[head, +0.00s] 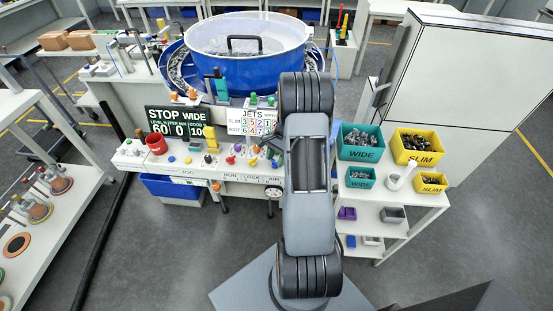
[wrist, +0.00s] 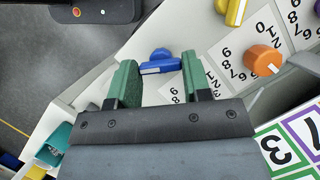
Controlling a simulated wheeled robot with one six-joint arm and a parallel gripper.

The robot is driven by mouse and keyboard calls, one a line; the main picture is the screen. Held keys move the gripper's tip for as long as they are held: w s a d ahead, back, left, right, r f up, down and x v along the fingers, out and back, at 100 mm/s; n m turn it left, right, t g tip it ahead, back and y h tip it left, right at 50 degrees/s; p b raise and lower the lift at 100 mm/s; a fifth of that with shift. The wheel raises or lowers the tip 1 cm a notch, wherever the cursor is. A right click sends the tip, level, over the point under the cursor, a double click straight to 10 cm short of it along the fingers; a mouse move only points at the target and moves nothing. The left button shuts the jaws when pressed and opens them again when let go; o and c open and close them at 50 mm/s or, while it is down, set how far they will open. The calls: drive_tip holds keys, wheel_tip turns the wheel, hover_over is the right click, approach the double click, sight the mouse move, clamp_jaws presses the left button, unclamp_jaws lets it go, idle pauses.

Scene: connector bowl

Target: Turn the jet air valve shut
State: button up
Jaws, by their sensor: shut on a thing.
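In the wrist view a blue valve handle (wrist: 160,66) with a pale mark sits on the white panel between the two green fingers of my gripper (wrist: 158,68). The gripper is shut on this handle. The handle's mark runs roughly across the picture, from finger to finger. No label naming the valve is readable beside it.
An orange knob (wrist: 262,60) and a yellow knob (wrist: 235,10) stand close by, with number scales.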

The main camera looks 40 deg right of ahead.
drive_tip(key=n+g, duration=0.1)
drive_tip(key=n, duration=0.1)
drive_tip(key=n+b, duration=0.1)
drive_tip(key=n, duration=0.1)
drive_tip(key=shift+w+n+g, duration=0.15)
drive_tip(key=shift+n+g, duration=0.25)
drive_tip(key=n, duration=0.1)
drive_tip(key=n+h+b, duration=0.1)
drive_tip(key=n, duration=0.1)
drive_tip(key=shift+a+n+g+h, duration=0.15)
drive_tip(key=shift+n+g+h, duration=0.15)
drive_tip(key=shift+g, duration=0.1)
drive_tip(key=n+h+b, duration=0.1)
drive_tip(key=n, duration=0.3)
drive_tip(key=shift+w+a+g, duration=0.1)
drive_tip(key=shift+g, duration=0.3)
drive_tip(key=shift+n+h, duration=0.8)
drive_tip(key=shift+n, duration=0.8)
drive_tip(key=o, duration=0.9)
drive_tip(key=shift+r, duration=0.1)
drive_tip(key=b+v, duration=0.1)
drive_tip(key=v, duration=1.2)
drive_tip(key=shift+w+a+r+b, duration=0.15)
drive_tip(key=shift+w+r+b, duration=0.05)
drive_tip(key=shift+r+b, duration=0.1)
